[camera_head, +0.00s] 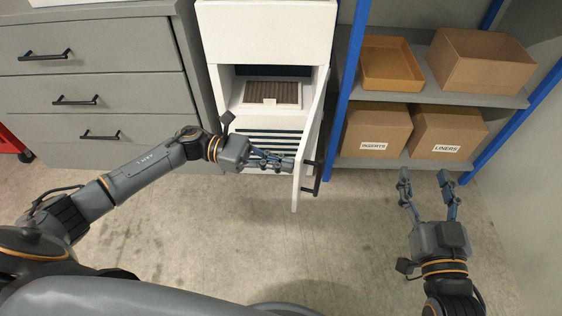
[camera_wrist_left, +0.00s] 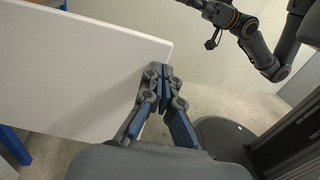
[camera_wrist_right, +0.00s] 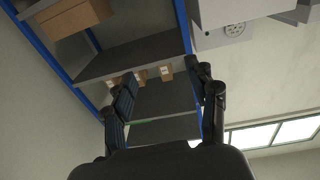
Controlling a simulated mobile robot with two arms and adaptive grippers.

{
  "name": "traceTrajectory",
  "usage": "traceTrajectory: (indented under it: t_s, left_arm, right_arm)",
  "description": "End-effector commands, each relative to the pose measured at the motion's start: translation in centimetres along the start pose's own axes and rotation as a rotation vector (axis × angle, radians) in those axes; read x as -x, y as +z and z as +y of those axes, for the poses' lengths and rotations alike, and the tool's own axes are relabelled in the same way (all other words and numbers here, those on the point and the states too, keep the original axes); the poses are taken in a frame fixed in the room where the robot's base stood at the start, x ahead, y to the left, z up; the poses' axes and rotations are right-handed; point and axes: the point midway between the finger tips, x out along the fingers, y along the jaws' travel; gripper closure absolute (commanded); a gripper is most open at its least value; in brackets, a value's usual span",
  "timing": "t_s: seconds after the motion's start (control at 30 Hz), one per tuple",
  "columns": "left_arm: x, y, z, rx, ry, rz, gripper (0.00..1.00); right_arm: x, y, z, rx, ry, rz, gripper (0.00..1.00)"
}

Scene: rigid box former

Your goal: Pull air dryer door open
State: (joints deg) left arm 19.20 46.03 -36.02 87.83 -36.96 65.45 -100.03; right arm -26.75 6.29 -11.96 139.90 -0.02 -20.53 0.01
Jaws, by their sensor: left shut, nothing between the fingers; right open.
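The air dryer is the white cabinet (camera_head: 262,30). Its white door (camera_head: 313,130) stands swung out toward me, hinged on the right, with a black handle (camera_head: 318,172) on its outer face. My left gripper (camera_head: 288,163) is shut and empty, with its fingertips at the inner side of the door near its free edge. In the left wrist view the closed fingers (camera_wrist_left: 160,72) are at the edge of the white door panel (camera_wrist_left: 85,70); whether they touch cannot be told. My right gripper (camera_head: 428,178) is open and empty in front of the shelf; its fingers also show in the right wrist view (camera_wrist_right: 162,88).
Inside the dryer sit a brown-topped tray (camera_head: 272,94) and several slatted racks (camera_head: 265,136). Grey drawers (camera_head: 95,90) stand left. A blue-posted shelf (camera_head: 345,90) right of the door holds cardboard boxes, including "INSERTS" (camera_head: 374,128) and "LINERS" (camera_head: 446,132). The front floor is clear.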

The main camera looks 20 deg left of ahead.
Motion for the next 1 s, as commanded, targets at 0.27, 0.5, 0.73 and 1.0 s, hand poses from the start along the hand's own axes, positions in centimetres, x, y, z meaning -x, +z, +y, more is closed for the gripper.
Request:
traceTrajectory:
  t_s: [0.27, 0.5, 0.73, 1.0]
  left_arm:
    - [-0.1, 0.0, 0.0, 0.0, 0.003, 0.0, 1.0]
    - [-2.8, 0.1, -0.3, 0.002, 0.068, -0.001, 1.0]
    - [-6.5, 0.2, -0.3, 0.003, 0.174, -0.003, 1.0]
    - [-11.8, 0.3, 0.4, 0.003, 0.319, -0.005, 1.0]
  right_arm:
    - [0.0, -0.1, 0.0, 0.0, -0.001, 0.0, 0.42]
    - [1.0, 3.7, 0.6, 0.004, 0.013, -0.221, 0.42]
    - [3.6, 8.2, 1.3, 0.005, 0.029, -0.497, 0.42]
    - [8.4, 12.4, 2.0, 0.001, 0.05, -0.815, 0.42]
